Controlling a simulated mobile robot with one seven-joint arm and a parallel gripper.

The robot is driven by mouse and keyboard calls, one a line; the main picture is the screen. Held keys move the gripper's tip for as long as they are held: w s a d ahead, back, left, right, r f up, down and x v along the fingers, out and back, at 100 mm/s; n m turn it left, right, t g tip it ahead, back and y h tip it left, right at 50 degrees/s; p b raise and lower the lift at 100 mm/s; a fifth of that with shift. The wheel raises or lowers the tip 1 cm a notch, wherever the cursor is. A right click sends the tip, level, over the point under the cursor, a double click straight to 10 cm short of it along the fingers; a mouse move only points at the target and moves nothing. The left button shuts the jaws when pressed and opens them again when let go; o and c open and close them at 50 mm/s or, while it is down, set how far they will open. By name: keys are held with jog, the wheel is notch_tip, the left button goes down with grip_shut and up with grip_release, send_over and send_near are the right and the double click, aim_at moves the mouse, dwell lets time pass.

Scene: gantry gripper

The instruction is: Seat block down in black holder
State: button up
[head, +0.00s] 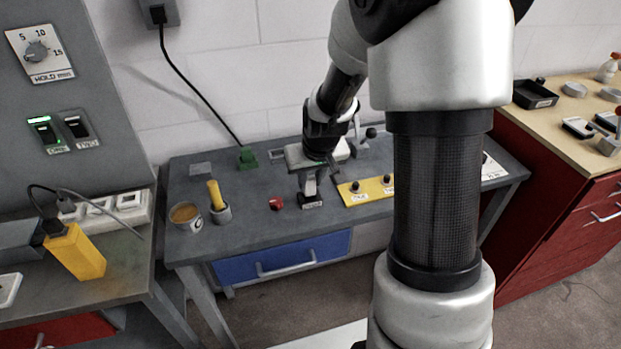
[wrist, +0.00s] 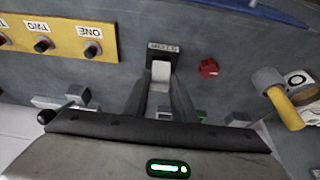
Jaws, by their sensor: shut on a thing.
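The black holder (head: 312,203) stands on the grey bench with a white label on its front; it also shows in the wrist view (wrist: 163,48). My gripper (wrist: 160,88) points down at it, with a dark finger on each side of a pale block (wrist: 160,72). The gripper is shut on this block. The block's end is at the holder's opening in the wrist view; how deep it sits is hidden. In the head view my gripper (head: 309,180) is right over the holder, and the block is hard to make out between the fingers.
A red knob (head: 276,203) lies left of the holder. Further left are a cup with a yellow-handled tool (head: 216,197) and a mug (head: 185,214). A yellow panel with black knobs (head: 366,190) is close on the right. A green piece (head: 247,157) is behind.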

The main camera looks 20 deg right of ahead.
jog(key=shift+f+b, duration=1.05)
jog(key=shift+f, duration=0.2)
jog(key=o, duration=1.1)
jog(key=shift+o, duration=0.2)
jog(key=p+v, duration=0.1)
jog(key=v, duration=1.6)
jog(key=shift+r+p, duration=0.25)
jog(key=shift+p, duration=0.05)
jog(key=s+a+r+p, duration=0.2)
jog(key=s+r, duration=0.4)
jog(key=s, duration=0.3)
jog(key=s+a+r+t+p, duration=0.1)
jog(key=s+a+r+p, duration=0.1)
jog(key=s+r+p, duration=0.2)
jog(key=s+r, duration=0.2)
jog(key=s, duration=0.2)
jog(key=shift+s+r+p, duration=0.3)
jog(key=shift+s+r, duration=0.05)
jog(key=shift+s, duration=0.05)
